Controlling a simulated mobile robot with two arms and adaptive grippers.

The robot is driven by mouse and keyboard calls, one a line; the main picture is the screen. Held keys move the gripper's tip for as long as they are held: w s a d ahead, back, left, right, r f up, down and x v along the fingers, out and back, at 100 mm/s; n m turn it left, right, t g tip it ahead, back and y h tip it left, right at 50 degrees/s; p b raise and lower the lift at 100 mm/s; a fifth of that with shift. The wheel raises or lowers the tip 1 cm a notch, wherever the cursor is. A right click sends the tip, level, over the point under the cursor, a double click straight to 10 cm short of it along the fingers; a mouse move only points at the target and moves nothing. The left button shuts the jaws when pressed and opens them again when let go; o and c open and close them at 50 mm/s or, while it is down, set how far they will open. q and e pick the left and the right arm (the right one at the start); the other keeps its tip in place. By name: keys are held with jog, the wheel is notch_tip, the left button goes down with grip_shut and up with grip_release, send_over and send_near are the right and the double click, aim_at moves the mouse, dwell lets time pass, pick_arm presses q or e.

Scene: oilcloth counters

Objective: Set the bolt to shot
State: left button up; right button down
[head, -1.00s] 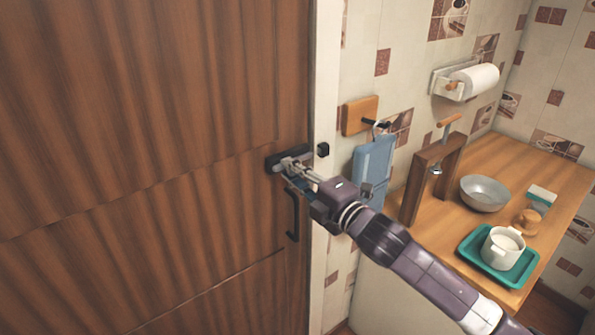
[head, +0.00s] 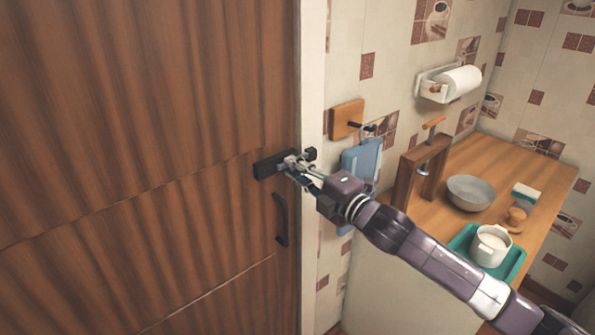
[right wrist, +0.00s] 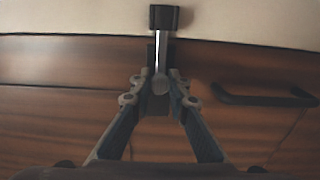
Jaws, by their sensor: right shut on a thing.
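The bolt's dark base plate (head: 268,166) is fixed to the wooden door (head: 150,120) near its right edge. Its keeper, a small black block (head: 311,153), sits on the pale door frame. In the right wrist view the bright bolt rod (right wrist: 161,50) spans from the plate to the keeper (right wrist: 164,18) and meets it. My right gripper (head: 293,162) is shut on the bolt's round knob (right wrist: 160,85), near the keeper end of the plate. The fingers stand on either side of the knob in the right wrist view. My left gripper is out of view.
A black door handle (head: 281,220) is below the bolt. Right of the frame, a blue cloth (head: 361,158) hangs from a wall hook (head: 362,125). A wooden counter (head: 540,175) holds a grey bowl (head: 471,192) and a teal tray (head: 515,262) with a white pot.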

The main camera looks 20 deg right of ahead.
jog(key=shift+w+d+r, duration=0.1)
jog(key=shift+r, duration=0.4)
jog(key=c, duration=1.8)
grip_release()
jog(key=shift+c, duration=0.2)
jog(key=shift+d+f, duration=0.1)
jog(key=shift+f, duration=0.05)
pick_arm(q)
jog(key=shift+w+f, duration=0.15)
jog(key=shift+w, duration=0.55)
pick_arm(e)
jog(key=v, duration=1.3)
jog(key=shift+f, duration=0.35)
jog(key=shift+d, duration=0.15)
